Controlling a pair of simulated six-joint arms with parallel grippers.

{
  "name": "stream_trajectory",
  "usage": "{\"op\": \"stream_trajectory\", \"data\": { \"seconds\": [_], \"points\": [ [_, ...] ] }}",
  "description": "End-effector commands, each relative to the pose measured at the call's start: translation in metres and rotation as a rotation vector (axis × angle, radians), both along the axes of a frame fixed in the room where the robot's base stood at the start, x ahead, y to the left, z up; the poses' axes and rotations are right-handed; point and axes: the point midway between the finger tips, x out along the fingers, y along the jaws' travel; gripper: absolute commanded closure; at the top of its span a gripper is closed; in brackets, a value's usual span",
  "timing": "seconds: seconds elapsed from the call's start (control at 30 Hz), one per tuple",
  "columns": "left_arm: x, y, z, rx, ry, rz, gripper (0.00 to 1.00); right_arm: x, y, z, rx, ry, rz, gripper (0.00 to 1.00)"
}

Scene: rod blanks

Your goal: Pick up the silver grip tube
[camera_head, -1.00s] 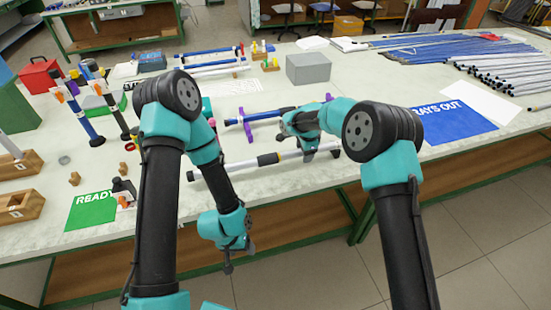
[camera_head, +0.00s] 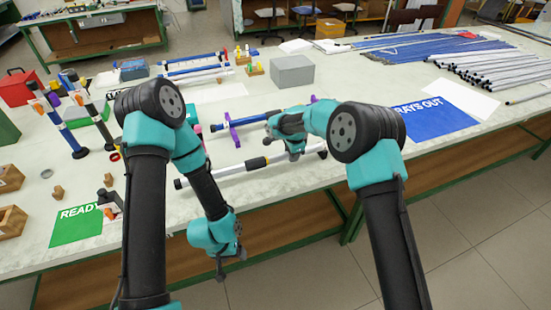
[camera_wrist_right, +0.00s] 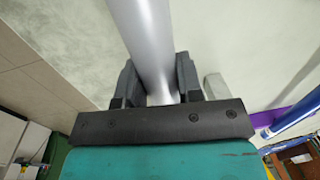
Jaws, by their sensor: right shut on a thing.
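The silver grip tube (camera_head: 228,171), with a black grip band and dark ends, lies lengthwise near the front of the table. It also shows as a smooth silver bar in the right wrist view (camera_wrist_right: 148,45), running between the dark jaws. My right gripper (camera_head: 294,152) is shut on the tube, right of the black band. My own left arm partly covers the tube's left part. My left gripper (camera_head: 220,268) hangs in front of the table edge, away from the tube; its jaw opening is not clear.
A blue tube on purple stands (camera_head: 234,132) is just behind. A green READY mat (camera_head: 75,226) lies left, a blue TRAYS OUT mat (camera_head: 432,117) right. Dark and blue upright tubes (camera_head: 62,125) stand at left. A grey box (camera_head: 292,71) sits farther back.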

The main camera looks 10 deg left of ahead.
Motion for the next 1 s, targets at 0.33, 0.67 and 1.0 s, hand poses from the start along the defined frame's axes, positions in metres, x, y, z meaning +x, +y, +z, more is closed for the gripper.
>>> {"op": "stream_trajectory", "data": {
  "seconds": [0.33, 0.67, 1.0],
  "points": [
    [0.0, 0.0, 0.0, 0.0, 0.0, 0.0, 0.34, 0.001, 0.0, 0.022, 0.001, -0.003, 0.0, 0.96],
    [0.0, 0.0, 0.0, 0.0, 0.0, 0.0, 0.34, -0.02, -0.003, 0.038, -0.002, 0.001, 0.001, 0.96],
    [0.0, 0.0, 0.0, 0.0, 0.0, 0.0, 0.34, -0.079, -0.01, 0.044, -0.002, 0.0, 0.002, 0.96]
  ]
}}
